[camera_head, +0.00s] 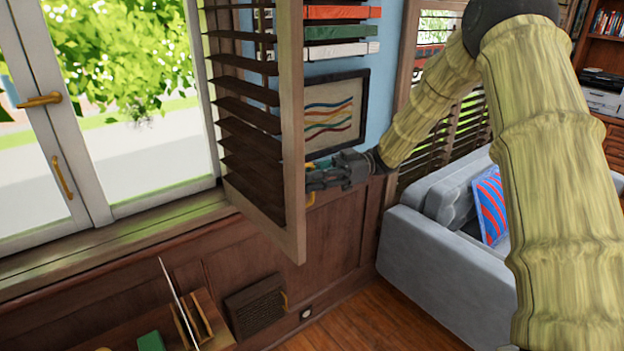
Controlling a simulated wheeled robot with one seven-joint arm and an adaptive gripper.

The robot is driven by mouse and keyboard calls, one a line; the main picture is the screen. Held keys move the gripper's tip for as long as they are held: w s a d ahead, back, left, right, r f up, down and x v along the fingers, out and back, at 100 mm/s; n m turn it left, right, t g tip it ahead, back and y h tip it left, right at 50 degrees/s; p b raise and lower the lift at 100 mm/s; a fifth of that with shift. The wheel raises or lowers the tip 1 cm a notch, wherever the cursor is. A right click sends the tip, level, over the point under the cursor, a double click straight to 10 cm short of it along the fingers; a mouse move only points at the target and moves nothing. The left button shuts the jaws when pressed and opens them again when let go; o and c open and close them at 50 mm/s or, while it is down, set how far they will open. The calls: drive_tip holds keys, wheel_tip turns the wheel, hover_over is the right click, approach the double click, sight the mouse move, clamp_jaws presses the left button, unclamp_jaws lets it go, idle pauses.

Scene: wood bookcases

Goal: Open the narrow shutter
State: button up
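The narrow shutter (291,110) is a tall brown wooden panel with dark slats. It stands swung out at an angle to the window, in the middle of the view. A small brass handle (311,198) shows at the right side of its free edge. My gripper (316,180) is at this edge, just above the visible part of the handle, with its fingers pointing left toward the shutter. Its fingertips are small and partly overlap the edge, so I cannot tell whether they are open or shut, or whether they touch the handle.
A white-framed window (90,110) with brass handles is at left. A framed picture (337,112) and coloured shelves (342,32) are on the wall behind the shutter. A grey sofa (440,265) stands right. A low wooden surface (110,335) with small items lies below the window.

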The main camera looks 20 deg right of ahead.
drive_tip(key=shift+o, duration=0.7)
drive_tip(key=shift+d, duration=0.1)
drive_tip(key=w+d, duration=0.1)
drive_tip(key=d, duration=1)
drive_tip(key=shift+w+d, duration=0.35)
drive_tip(key=shift+d, duration=0.05)
